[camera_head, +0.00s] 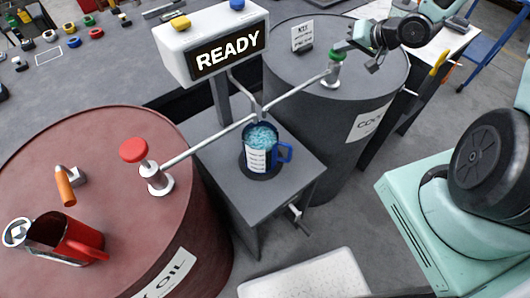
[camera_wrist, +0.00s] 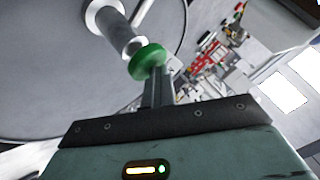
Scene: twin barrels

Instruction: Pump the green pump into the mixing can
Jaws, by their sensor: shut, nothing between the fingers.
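The green pump has a green knob (camera_head: 337,56) on a silver stem, standing on the dark grey barrel (camera_head: 300,75). My gripper (camera_head: 343,46) is at the top of this knob. In the wrist view the shut, empty fingers (camera_wrist: 157,80) reach the green knob (camera_wrist: 147,60); I cannot tell whether they press on it. The silver stem (camera_wrist: 118,30) shows beyond the knob. The mixing can (camera_head: 259,152) is a blue mug with a white label and a blue handle. It stands on the grey stand between the barrels, under the spouts, with blue contents near its top.
A red barrel (camera_head: 100,215) at left carries a red-knobbed pump (camera_head: 134,150), a red jug (camera_head: 75,238) and an orange-handled tap (camera_head: 65,185). The display box (camera_head: 215,45) reads READY. A white sign (camera_head: 302,37) stands on the grey barrel, left of my gripper.

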